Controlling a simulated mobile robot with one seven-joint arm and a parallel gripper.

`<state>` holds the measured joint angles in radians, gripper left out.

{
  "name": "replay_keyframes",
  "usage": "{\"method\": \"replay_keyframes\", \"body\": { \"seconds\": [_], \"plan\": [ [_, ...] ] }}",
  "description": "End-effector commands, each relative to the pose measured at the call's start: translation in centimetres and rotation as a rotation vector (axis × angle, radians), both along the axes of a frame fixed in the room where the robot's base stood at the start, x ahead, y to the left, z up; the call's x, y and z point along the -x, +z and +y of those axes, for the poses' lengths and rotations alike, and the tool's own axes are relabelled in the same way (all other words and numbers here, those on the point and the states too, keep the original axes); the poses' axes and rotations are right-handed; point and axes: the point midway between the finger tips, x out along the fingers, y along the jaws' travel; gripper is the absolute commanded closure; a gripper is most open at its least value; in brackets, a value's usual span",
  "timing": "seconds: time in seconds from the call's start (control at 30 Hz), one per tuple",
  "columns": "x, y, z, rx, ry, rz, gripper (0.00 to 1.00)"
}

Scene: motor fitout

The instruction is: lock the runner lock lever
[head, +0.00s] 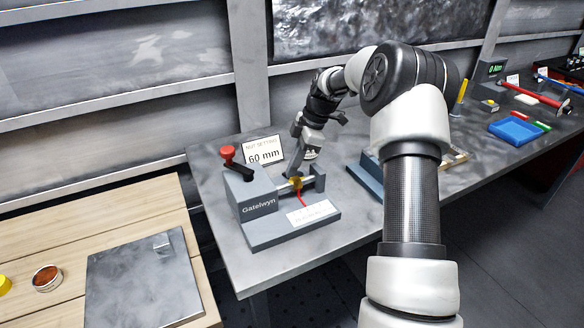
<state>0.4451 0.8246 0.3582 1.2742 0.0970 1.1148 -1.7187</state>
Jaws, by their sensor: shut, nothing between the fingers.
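A grey bench fixture marked Gatelwyn (258,207) stands on the grey workbench. A rod runs between its left block and its right upright, with a small yellow part (296,183) on it. A thin red lever (302,199) slants down from beside the yellow part toward the base; I take it for the runner lock lever. My gripper (295,173) points down just above the yellow part, shut and empty. Its fingertips are small and partly lost against the fixture, so I cannot tell whether they touch the yellow part or the lever.
A red-knobbed black crank (230,157) sits on the fixture's left block. A 60 mm sign (264,151) stands behind. My arm covers part of the bench at right. Beyond it are a blue tray (515,130) and a red-handled tool (535,95). A wooden table (130,222) is at left.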

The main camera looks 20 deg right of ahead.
Motion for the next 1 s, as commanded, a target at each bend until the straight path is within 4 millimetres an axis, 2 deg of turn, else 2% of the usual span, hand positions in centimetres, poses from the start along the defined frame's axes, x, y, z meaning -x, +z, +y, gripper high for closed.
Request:
{"method": "replay_keyframes", "body": {
  "seconds": [0.43, 0.57, 0.67, 0.8, 1.0],
  "plan": [
    [-0.1, 0.0, 0.5, 0.0, 0.001, 0.0, 1.0],
    [-0.2, 0.3, 2.5, 0.0, 0.003, -0.001, 1.0],
    [-0.4, 0.6, 4.9, 0.0, 0.003, -0.002, 1.0],
    [-0.5, 4.0, 3.3, 0.002, -0.006, -0.006, 1.0],
    [-0.4, 7.8, 2.0, 0.0, -0.005, -0.004, 1.0]
  ]
}}
